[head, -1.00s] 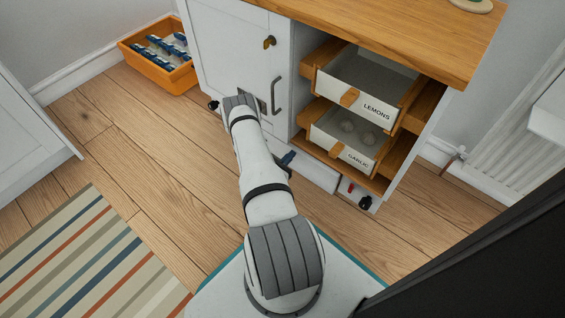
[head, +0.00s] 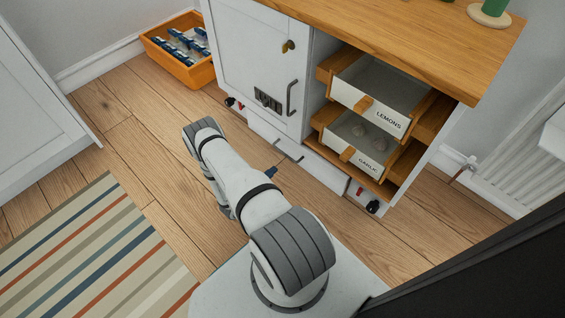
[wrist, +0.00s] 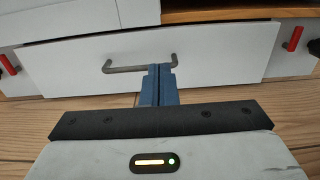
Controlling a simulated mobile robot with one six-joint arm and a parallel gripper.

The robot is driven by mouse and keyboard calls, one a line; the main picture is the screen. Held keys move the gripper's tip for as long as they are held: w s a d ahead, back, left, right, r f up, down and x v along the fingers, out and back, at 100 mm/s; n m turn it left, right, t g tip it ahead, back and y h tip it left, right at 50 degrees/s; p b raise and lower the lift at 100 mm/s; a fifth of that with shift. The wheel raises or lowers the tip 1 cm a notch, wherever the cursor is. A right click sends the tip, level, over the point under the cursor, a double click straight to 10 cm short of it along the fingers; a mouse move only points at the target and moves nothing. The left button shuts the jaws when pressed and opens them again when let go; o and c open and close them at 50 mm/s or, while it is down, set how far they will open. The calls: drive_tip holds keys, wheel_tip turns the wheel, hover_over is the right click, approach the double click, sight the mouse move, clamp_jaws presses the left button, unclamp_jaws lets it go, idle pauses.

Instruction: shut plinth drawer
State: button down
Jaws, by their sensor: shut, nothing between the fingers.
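The plinth drawer (head: 282,148) is the low white front with a grey bar handle at the foot of the white cabinet. In the wrist view the drawer front (wrist: 215,62) fills the middle, with its handle (wrist: 120,69) across it. The front appears to stand slightly out from the plinth; how far is unclear. My gripper (wrist: 160,72) has its blue fingers together and empty, pointing at the front over the handle's right part. Contact cannot be told. In the head view the blue fingertips (head: 272,170) show just before the drawer, and my arm hides the rest of the gripper.
Above are a white door (head: 255,60) and open drawers labelled LEMONS (head: 390,120) and GARLIC (head: 367,163). Red and black fittings (head: 365,202) sit at the plinth ends. An orange crate (head: 185,75) stands left. The wooden floor on the left is clear up to a striped rug (head: 90,250).

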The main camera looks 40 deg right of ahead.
drive_tip(key=w, duration=0.5)
drive_tip(key=b, duration=0.5)
approach(291, 141)
drive_tip(key=d, duration=0.5)
drive_tip(key=shift+w+d+f, duration=0.25)
drive_tip(key=shift+d+f, duration=0.05)
drive_tip(key=shift+d+r, duration=0.1)
drive_tip(key=shift+d, duration=0.55)
drive_tip(key=shift+w, duration=0.1)
